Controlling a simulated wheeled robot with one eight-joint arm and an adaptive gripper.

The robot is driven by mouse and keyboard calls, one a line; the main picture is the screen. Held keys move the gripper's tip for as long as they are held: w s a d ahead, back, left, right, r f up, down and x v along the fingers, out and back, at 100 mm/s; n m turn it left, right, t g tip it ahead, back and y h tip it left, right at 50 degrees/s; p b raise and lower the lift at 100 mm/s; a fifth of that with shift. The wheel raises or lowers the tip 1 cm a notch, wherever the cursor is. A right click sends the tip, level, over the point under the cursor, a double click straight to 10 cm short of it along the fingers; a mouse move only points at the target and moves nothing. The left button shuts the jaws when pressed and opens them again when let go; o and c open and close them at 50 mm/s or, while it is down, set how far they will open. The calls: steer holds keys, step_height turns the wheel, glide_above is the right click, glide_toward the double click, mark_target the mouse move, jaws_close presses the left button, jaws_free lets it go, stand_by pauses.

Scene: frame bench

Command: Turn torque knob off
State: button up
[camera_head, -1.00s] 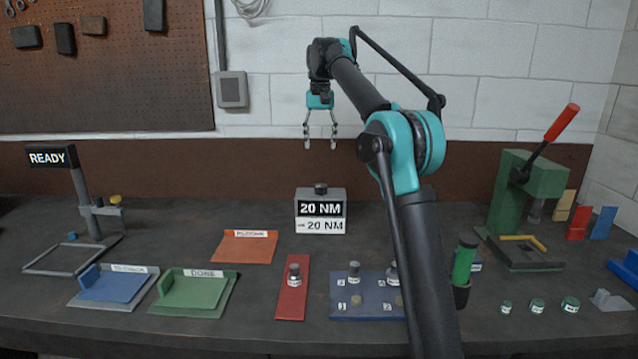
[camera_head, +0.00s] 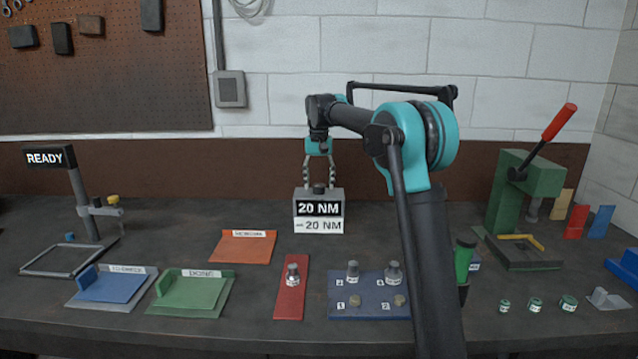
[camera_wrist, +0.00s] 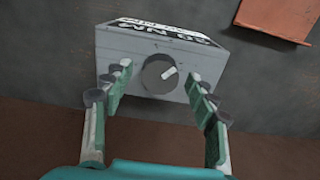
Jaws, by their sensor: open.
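The torque unit (camera_head: 320,225) is a small grey box at the back middle of the bench, with a dark display reading 20 NM and a white label under it also reading 20 NM. Its round dark knob (camera_wrist: 159,74) sits on the top face and carries a white pointer mark. My gripper (camera_head: 319,186) is above the box, pointing down, open and empty. In the wrist view its two fingers (camera_wrist: 160,98) stand on either side of the knob, apart from it. Whether the fingertips are level with the knob is unclear.
A red strip (camera_head: 290,305) with a small metal part and a blue numbered board (camera_head: 343,312) with several parts lie in front. An orange mat (camera_head: 243,247) lies left of the box. A green press (camera_head: 525,195) stands at right. The bench beside the box is clear.

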steer(key=c, duration=1.2)
steer(key=shift+o, duration=0.2)
steer(key=shift+n, duration=0.3)
steer(key=n, duration=0.3)
steer(key=shift+n, duration=2.1)
steer(key=o, duration=1.2)
steer(key=shift+c, duration=0.2)
